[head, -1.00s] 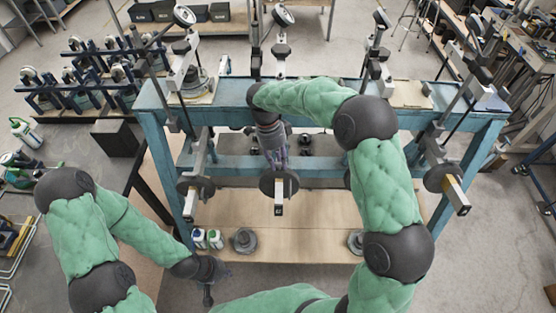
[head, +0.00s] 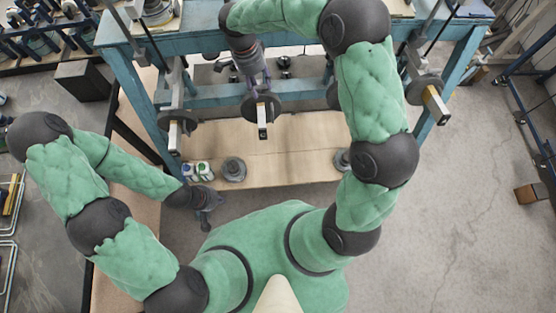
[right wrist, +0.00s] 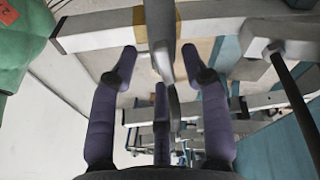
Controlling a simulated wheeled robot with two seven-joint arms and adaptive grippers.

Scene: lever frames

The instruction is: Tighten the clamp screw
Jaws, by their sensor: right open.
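Grey lever bars with dark round discs stick out from the front of the blue frame: a left one (head: 176,122), a middle one (head: 262,110) and a right one (head: 428,90). My right gripper (head: 262,82) is just behind the middle disc. In the right wrist view my right gripper (right wrist: 162,62) is open, its purple fingers spread around a grey upright bar (right wrist: 160,25); I cannot tell whether any touches it. I cannot pick out the clamp screw for sure. My left gripper (head: 207,212) hangs low in front of the lower shelf; its fingers are too small to read.
The blue bench frame (head: 128,62) has a wooden lower shelf (head: 300,150) with small bottles (head: 197,171) and a round weight (head: 233,169). In the right wrist view a horizontal grey beam (right wrist: 100,30) crosses close above the fingers.

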